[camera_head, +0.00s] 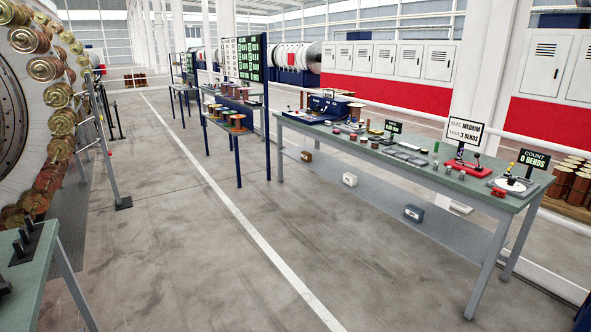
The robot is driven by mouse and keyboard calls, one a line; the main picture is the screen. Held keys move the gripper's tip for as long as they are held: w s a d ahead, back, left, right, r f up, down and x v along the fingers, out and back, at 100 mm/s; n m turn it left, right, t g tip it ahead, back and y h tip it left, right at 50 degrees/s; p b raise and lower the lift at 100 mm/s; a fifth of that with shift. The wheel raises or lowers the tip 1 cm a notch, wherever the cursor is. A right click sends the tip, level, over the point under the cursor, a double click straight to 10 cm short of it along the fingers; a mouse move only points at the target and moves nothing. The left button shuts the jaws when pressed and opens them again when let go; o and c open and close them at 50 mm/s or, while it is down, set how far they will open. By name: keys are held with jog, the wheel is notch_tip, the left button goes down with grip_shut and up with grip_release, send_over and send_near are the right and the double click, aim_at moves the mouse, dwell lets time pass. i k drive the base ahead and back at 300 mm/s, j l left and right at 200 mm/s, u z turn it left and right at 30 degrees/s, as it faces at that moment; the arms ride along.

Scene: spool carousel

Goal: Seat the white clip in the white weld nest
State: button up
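I cannot make out a white clip or a white weld nest for certain from here. A long green-topped workbench (405,172) stands at the right with many small parts on it, too small to tell apart. Near its close end is a red-based fixture (462,166) with a dark upright part. Beside it is a fixture with a round white plate (510,185) and a dark lever. My gripper is not in view.
Signs on the bench read "MEDIUM 3 BENDS" (464,132) and "COUNT 0 BENDS" (533,160). Small boxes (349,179) sit on its lower shelf. A spool carousel (45,105) and a green table (28,262) stand left. The floor (190,240) between is clear.

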aim_at(337, 109)
jog(key=i+l+z, duration=0.1)
jog(key=i+z, duration=0.4)
jog(key=i, duration=1.95)
jog(key=i+u, duration=0.1)
jog(key=i, duration=0.45)
jog(key=i+u, duration=0.1)
jog(key=i, duration=0.4)
jog(key=i+l, duration=0.15)
jog(key=i, duration=0.35)
jog(key=i+l+u, duration=0.15)
jog(key=i, duration=0.4)
jog(key=i+l+u, duration=0.1)
jog(key=i, duration=0.4)
jog(key=i+j, duration=0.3)
jog(key=i, duration=0.35)
jog(key=i+j+z, duration=0.15)
jog(key=i+j, duration=0.2)
jog(key=i, duration=0.25)
jog(key=i+j, duration=0.4)
jog(key=i, duration=0.25)
jog(key=i+j+z, duration=0.15)
jog(key=i+j, duration=0.25)
jog(key=i, duration=0.2)
